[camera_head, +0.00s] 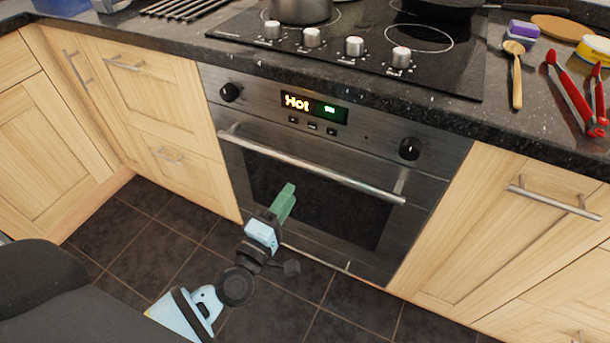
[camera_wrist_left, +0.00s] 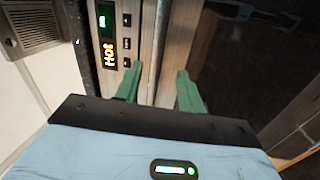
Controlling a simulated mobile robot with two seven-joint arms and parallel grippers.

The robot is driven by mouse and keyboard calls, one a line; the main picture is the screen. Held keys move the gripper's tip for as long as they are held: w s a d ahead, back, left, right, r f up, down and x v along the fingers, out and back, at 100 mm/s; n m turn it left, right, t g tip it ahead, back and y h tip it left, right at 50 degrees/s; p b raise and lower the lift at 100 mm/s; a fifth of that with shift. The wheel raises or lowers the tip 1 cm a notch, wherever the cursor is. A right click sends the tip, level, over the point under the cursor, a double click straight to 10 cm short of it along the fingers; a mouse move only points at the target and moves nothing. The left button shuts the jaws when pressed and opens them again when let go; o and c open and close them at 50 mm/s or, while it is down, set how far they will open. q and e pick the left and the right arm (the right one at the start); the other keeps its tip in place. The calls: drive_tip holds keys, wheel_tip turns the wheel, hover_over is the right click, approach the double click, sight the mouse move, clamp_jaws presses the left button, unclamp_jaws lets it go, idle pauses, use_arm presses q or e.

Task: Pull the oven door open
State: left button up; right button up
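The oven door (camera_head: 262,185) is shut, with a dark glass panel and a long metal bar handle (camera_head: 310,167) across its top. My left gripper (camera_head: 286,196) points toward the door, its green fingertips showing just below the middle of the handle in the head view. In the left wrist view the gripper (camera_wrist_left: 160,90) is open. The handle (camera_wrist_left: 172,45) runs upright in the picture between the two green fingers, not clamped by them. I cannot tell how far the fingertips are from it. My right gripper is not in view.
The oven panel has two black knobs and a lit display reading "Hot" (camera_head: 314,106). Wooden cabinets (camera_head: 500,230) with bar handles flank the oven. A hob with pans, red tongs (camera_head: 575,98) and a wooden spoon (camera_head: 516,75) are on the dark counter. The tiled floor (camera_head: 190,225) is clear.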

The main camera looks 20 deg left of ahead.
sight(302, 164)
use_arm(q)
drive_tip(key=shift+w+a+r+n+t+y, duration=0.15)
drive_tip(key=shift+w+a+n+y, duration=0.1)
drive_tip(key=shift+w+n, duration=0.2)
drive_tip(key=shift+w+a+r+n+t+y, duration=0.15)
drive_tip(key=shift+w+a+n+y, duration=0.15)
drive_tip(key=shift+w, duration=0.25)
drive_tip(key=shift+d+b+x, duration=0.2)
drive_tip(key=shift+b+x, duration=0.2)
drive_tip(key=shift+x, duration=3.45)
clamp_jaws()
